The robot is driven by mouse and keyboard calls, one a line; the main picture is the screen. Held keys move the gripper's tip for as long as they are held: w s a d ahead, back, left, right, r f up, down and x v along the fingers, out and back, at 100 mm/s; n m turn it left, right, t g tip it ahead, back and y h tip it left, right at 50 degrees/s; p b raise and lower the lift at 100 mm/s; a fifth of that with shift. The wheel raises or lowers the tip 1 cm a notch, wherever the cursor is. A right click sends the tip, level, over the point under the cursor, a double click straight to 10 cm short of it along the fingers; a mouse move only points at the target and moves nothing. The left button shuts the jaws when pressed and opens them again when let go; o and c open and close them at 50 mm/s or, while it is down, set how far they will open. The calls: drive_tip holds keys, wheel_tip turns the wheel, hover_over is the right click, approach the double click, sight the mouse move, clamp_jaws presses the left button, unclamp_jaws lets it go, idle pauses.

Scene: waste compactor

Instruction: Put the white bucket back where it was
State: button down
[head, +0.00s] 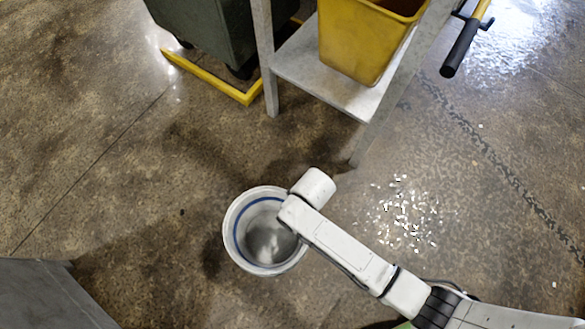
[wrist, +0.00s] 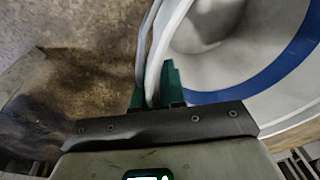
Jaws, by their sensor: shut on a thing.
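The white bucket (head: 231,231) is in the middle of the head view, upright or nearly so, with a blue band inside and its open top facing up. Its rim and blue band fill the upper right of the wrist view (wrist: 257,72). My gripper (wrist: 155,92) is shut on the bucket's rim, with one green finger on each side of the wall. In the head view my wrist covers the bucket's right edge and hides the fingers. I cannot tell whether the bucket's base touches the floor.
A grey stand (head: 330,98) holding a yellow bin (head: 362,45) is at the top. A dark green wheeled bin (head: 215,30) stands left of it, beside a yellow floor bar (head: 210,77). A black handle (head: 461,47) is top right. A grey edge (head: 45,295) is lower left. Left floor is open.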

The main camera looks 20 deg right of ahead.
drive_tip(key=w+d+f+b, duration=0.1)
drive_tip(key=w+f+b, duration=0.4)
drive_tip(key=f, duration=0.4)
drive_tip(key=shift+w+f+b, duration=0.15)
drive_tip(key=shift+w+b, duration=0.2)
drive_tip(key=shift+b, duration=0.25)
drive_tip(key=shift+f, duration=0.2)
drive_tip(key=c, duration=1.2)
unclamp_jaws()
wheel_tip(320, 180, up, 12)
drive_tip(key=s+d+p, duration=0.1)
drive_tip(key=p, duration=0.5)
drive_tip(key=shift+d+p, duration=0.35)
drive_tip(key=shift+p, duration=0.05)
drive_tip(key=shift+s+r, duration=0.1)
